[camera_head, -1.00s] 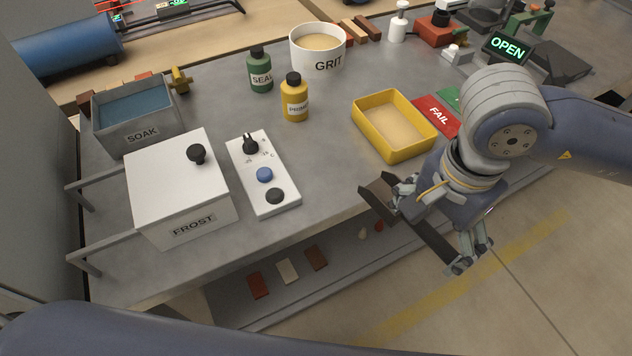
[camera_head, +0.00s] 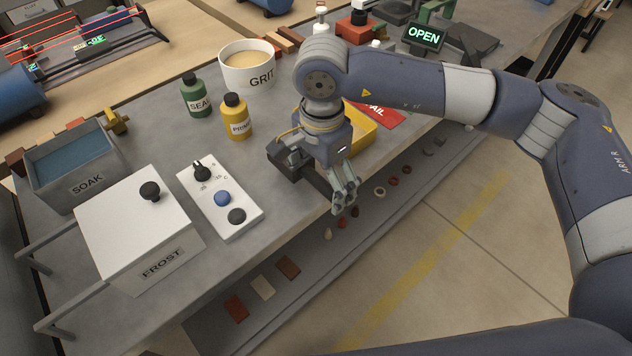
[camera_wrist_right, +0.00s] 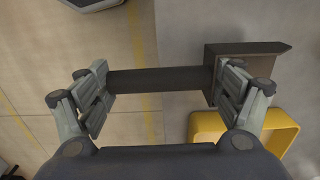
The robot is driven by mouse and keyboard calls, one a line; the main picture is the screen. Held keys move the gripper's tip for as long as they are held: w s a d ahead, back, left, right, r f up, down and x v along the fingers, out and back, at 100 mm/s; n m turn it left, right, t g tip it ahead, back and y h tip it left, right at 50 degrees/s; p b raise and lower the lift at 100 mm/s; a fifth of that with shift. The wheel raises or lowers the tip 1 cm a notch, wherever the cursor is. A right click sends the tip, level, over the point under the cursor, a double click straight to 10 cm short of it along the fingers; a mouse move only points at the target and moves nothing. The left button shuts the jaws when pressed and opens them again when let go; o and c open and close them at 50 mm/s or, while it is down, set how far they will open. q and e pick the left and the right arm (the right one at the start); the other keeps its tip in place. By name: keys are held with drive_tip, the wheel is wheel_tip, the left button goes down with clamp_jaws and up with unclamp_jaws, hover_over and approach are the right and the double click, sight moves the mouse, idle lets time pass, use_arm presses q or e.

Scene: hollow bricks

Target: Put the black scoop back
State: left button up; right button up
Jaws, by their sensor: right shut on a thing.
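The black scoop (camera_head: 289,165) is in my right gripper (camera_head: 318,180), held above the front edge of the bench, in front of the yellow tray (camera_head: 362,140). The gripper is shut on it. In the wrist view, the scoop's dark handle (camera_wrist_right: 160,81) runs across between the two fingers of the right gripper (camera_wrist_right: 165,92). Its boxy head (camera_wrist_right: 245,55) sticks out past the right finger. The white GRIT tub (camera_head: 233,75), filled with tan grains, stands at the back of the bench. My left gripper is not in view.
Green SEAL (camera_head: 195,98) and yellow PRIMER (camera_head: 236,120) bottles stand near the tub. A white control panel (camera_head: 220,198), the FROST box (camera_head: 140,230) and the SOAK bin (camera_head: 75,170) occupy the left. A lower shelf (camera_head: 300,300) holds small pieces. Bare bench lies between panel and gripper.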

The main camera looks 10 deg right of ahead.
sight(316, 199)
drive_tip(key=shift+w+a+f, duration=0.1)
drive_tip(key=shift+w+a, duration=0.3)
drive_tip(key=shift+w, duration=0.2)
drive_tip(key=shift+f+b, duration=0.35)
drive_tip(key=shift+f, duration=1.4)
drive_tip(key=shift+f+b, duration=0.2)
drive_tip(key=shift+b, duration=0.1)
drive_tip(key=o, duration=1.2)
drive_tip(key=shift+r, duration=0.1)
